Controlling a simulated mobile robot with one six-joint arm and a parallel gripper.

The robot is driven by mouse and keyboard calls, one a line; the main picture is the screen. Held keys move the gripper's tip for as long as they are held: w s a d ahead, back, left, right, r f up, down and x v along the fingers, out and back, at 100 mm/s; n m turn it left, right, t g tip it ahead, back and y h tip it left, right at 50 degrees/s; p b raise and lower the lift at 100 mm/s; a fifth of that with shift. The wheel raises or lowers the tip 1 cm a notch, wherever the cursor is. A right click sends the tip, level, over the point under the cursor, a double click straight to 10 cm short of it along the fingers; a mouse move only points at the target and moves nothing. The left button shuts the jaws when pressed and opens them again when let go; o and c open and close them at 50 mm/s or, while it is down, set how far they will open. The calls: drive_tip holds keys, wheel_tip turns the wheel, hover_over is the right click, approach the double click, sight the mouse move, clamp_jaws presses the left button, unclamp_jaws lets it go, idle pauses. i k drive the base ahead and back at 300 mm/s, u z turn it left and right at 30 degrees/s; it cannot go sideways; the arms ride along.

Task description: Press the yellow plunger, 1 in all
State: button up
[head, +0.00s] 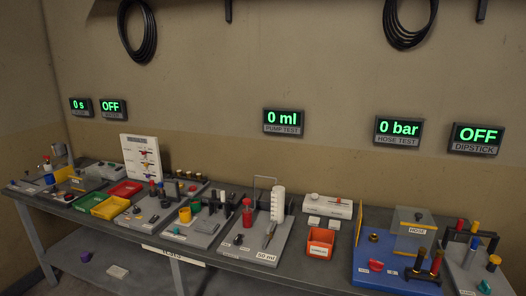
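Several small yellow parts show in the head view, and at this size I cannot tell which one is the yellow plunger. A yellow cylinder (185,214) stands on a grey board left of the middle of the bench. A yellow-topped post (475,226) stands at the far right, beside a red-topped post (460,225). A yellow knob (493,261) sits lower on that same right-hand board. My gripper is not in view.
A long grey bench (335,268) carries several test boards, a blue board (375,257), an orange bin (320,242), and green, yellow and red trays. Displays on the wall read 0 s, OFF, 0 ml (284,118), 0 bar (398,128) and OFF.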

sight(495, 259)
drive_tip(key=z, duration=4.25)
drive_tip(key=i, duration=0.1)
drive_tip(key=u, duration=2.9)
